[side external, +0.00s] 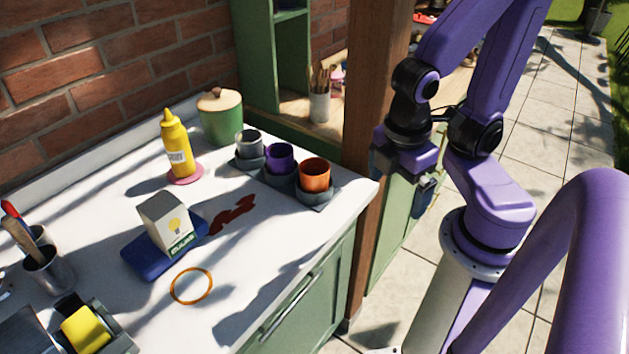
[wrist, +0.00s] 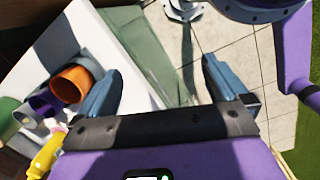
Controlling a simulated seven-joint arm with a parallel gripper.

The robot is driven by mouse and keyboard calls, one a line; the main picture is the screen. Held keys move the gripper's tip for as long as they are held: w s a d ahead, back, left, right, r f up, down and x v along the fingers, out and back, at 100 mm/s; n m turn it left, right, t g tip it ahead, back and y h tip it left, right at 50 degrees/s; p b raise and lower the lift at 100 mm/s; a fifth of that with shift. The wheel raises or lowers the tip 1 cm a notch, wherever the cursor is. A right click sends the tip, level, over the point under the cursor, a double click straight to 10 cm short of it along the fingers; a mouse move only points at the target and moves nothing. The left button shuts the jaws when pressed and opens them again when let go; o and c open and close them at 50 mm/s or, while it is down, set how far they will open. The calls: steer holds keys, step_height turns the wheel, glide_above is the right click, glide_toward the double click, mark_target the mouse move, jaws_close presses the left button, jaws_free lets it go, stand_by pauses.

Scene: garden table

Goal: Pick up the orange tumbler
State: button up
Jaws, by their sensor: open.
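The orange tumbler (side external: 315,176) stands upright in a dark grey holder (side external: 312,200) near the right corner of the white counter. It also shows at the left in the wrist view (wrist: 72,84), partly behind my left finger. A purple tumbler (side external: 279,157) and a grey tumbler (side external: 249,144) stand in a row beside it, each in its own section of the holder. My gripper (side external: 425,190) is open and empty, to the right of the counter and apart from the tumblers. In the wrist view the fingers (wrist: 160,85) are wide apart with nothing between them.
A wooden post (side external: 370,90) rises close behind the orange tumbler. A yellow bottle (side external: 177,145), a green lidded jar (side external: 220,117), a carton (side external: 166,223) on a blue tray (side external: 140,258) and an orange ring (side external: 191,286) are on the counter. Bare counter lies towards the front edge.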

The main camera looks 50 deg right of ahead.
step_height(320, 180, down, 4)
steer(key=w+a+n+t+h, duration=0.1)
steer(key=w+n+t+h, duration=0.1)
steer(key=n+t+h, duration=0.55)
steer(key=n+t, duration=0.5)
steer(key=n, duration=0.3)
glide_toward(320, 179)
steer(key=shift+y, duration=0.25)
steer(key=x, duration=0.6)
steer(key=shift+s+r, duration=0.1)
steer(key=shift+x, duration=2.65)
steer(key=shift+d+r, duration=0.1)
steer(key=c, duration=1.1)
